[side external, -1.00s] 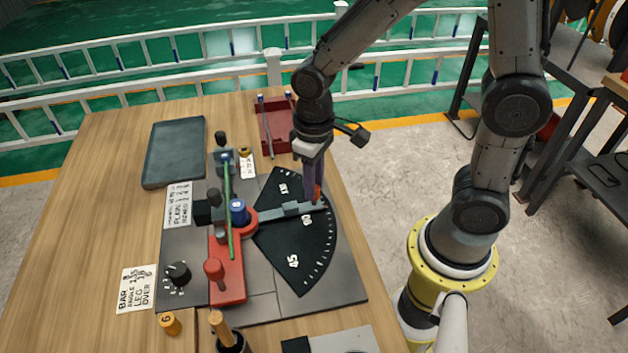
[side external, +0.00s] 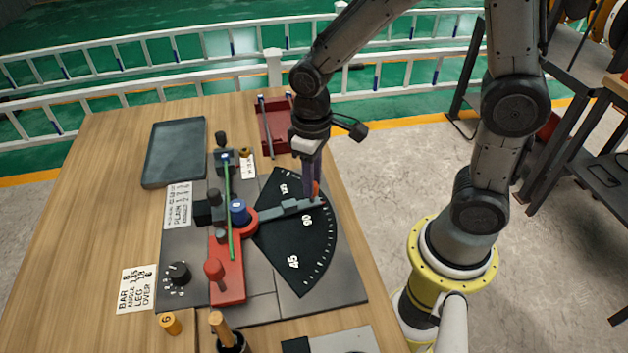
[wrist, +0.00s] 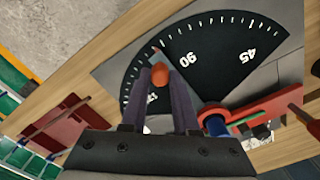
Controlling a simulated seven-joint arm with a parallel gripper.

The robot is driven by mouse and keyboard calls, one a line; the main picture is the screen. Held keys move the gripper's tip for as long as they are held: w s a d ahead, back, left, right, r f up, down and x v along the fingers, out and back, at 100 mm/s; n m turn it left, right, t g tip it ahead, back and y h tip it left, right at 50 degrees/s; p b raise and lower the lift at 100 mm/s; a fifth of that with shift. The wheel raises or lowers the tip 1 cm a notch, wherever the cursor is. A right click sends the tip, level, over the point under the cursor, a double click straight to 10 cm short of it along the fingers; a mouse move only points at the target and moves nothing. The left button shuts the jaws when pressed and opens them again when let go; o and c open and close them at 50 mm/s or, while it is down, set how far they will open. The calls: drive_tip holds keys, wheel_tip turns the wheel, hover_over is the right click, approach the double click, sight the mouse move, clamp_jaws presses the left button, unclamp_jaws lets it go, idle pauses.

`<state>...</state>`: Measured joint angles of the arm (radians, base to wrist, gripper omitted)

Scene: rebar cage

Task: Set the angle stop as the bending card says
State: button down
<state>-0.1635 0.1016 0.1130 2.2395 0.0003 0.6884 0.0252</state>
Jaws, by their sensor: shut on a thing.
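The black fan-shaped angle dial (side external: 310,255) lies on the bender plate, with white 45, 90 and a further number at its far end. The grey angle stop arm (side external: 280,211) reaches across it from the red hub and points a little past 90, towards that far number. My gripper (side external: 312,192) points down at the arm's outer end, its fingers shut on the orange-red stop knob (wrist: 160,75). The bending card (side external: 137,288), at the table's left, lists BAR, ANGLE, LEG and OVER; its figures are too small to read surely.
A green bar (side external: 229,210) lies along the bender beside the blue-topped pin (side external: 238,211) and red lever block (side external: 227,280). A black dial knob (side external: 178,273) stands at left. A grey tray (side external: 174,152) and red tray (side external: 276,125) lie at the back.

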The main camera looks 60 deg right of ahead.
drive_tip(key=shift+w+d+n, duration=0.3)
drive_tip(key=shift+w, duration=0.2)
drive_tip(key=w+n, duration=0.2)
drive_tip(key=w+d+n, duration=0.1)
drive_tip(key=w+n, duration=0.1)
drive_tip(key=w, duration=0.1)
drive_tip(key=w+d+n, duration=0.1)
drive_tip(key=w+n, duration=0.1)
drive_tip(key=shift+w+r, duration=0.1)
drive_tip(key=shift+w, duration=0.15)
drive_tip(key=shift+w+a+n, duration=0.1)
drive_tip(key=shift+w+n, duration=0.7)
drive_tip(key=shift+w, duration=0.2)
drive_tip(key=c, duration=0.7)
unclamp_jaws()
drive_tip(key=shift+o, duration=0.2)
